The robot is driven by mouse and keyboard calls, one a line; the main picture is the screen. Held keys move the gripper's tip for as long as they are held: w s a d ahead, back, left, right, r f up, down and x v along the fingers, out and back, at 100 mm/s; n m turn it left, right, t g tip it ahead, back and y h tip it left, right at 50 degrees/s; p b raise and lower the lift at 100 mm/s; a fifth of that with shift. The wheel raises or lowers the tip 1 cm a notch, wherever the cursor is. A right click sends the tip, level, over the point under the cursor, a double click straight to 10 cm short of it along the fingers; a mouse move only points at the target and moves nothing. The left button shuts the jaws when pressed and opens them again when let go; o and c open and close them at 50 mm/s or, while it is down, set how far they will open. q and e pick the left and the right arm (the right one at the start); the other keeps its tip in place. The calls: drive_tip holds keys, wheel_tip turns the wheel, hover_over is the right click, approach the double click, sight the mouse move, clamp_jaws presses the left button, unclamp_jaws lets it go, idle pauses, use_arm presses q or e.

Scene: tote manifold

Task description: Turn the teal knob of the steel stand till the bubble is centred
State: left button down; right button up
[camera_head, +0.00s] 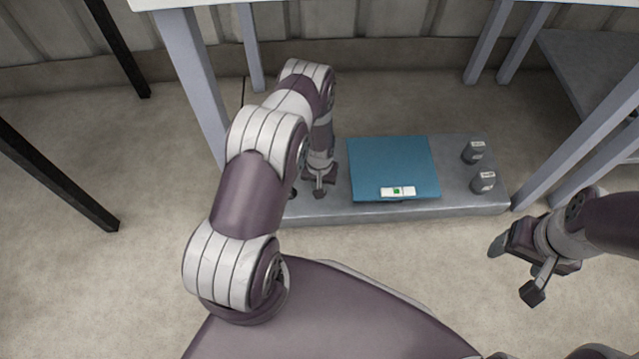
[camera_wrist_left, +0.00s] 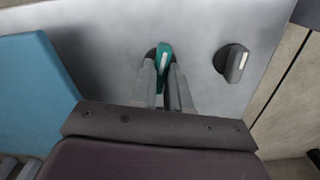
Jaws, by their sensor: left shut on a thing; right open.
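The steel stand (camera_head: 400,210) is a low grey slab on the floor with a blue plate (camera_head: 392,160) on it. A white bubble level (camera_head: 407,191) lies at the plate's front edge; its green patch shows near the middle, too small to tell exact centring. My left gripper (camera_head: 320,190) is at the stand's left end, pointing down. In the left wrist view the teal knob (camera_wrist_left: 164,58) with a pale mark sits between its fingers (camera_wrist_left: 166,78), which are shut on it. My right gripper (camera_head: 514,270) is open and empty, right of the stand's front.
A dark grey knob (camera_wrist_left: 231,63) stands beside the teal one. Table legs (camera_head: 192,80) (camera_head: 590,140) flank the stand. The floor in front is clear.

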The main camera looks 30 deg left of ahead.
use_arm(q)
drive_tip(key=c, duration=1.1)
unclamp_jaws()
wheel_tip(320, 180, up, 13)
drive_tip(key=p, duration=0.7)
drive_tip(key=shift+f, duration=0.15)
drive_tip(key=shift+s+f, duration=0.1)
